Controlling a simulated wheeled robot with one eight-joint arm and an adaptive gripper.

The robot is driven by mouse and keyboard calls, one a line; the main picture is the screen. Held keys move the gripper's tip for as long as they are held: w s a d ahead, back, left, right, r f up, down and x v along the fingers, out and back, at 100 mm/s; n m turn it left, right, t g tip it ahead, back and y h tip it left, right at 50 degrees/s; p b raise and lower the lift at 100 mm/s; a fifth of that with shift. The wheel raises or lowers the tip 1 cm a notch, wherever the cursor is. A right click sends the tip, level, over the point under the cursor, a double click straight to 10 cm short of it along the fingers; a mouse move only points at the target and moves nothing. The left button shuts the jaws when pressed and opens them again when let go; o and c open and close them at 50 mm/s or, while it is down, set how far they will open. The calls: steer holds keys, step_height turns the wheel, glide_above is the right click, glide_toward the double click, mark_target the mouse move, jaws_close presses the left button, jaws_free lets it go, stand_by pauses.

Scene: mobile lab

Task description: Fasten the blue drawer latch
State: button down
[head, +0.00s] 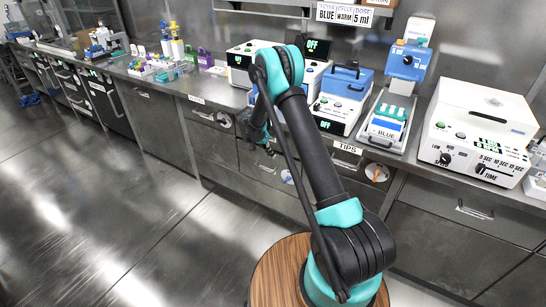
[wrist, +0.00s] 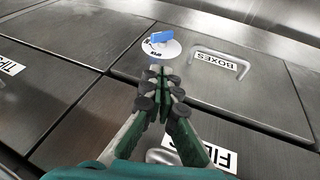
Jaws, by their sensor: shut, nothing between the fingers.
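The blue latch (wrist: 162,38) is a small bar on a white round plate (wrist: 160,50) with dark lettering, on a steel drawer front. In the wrist view the bar lies roughly crosswise over the plate's upper part. My gripper (wrist: 161,74) is shut and empty. Its fingertips point at the plate from just below in the picture; I see no clear contact with the bar. In the head view my gripper (head: 262,138) hangs in front of the drawers, partly hidden by my arm. A pale round plate (head: 287,177) shows low beside my arm there.
A TIPS label (wrist: 9,66) is at the left. The counter above holds a blue-lidded device (head: 347,83), a tray (head: 386,124) and a white machine (head: 478,130).

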mark_target(288, 178)
steer(key=x, duration=1.7)
steer(key=shift+f, duration=0.2)
steer(key=shift+w+d+y, duration=0.1)
steer(key=shift+y, duration=0.2)
steer(key=shift+t+y, duration=0.4)
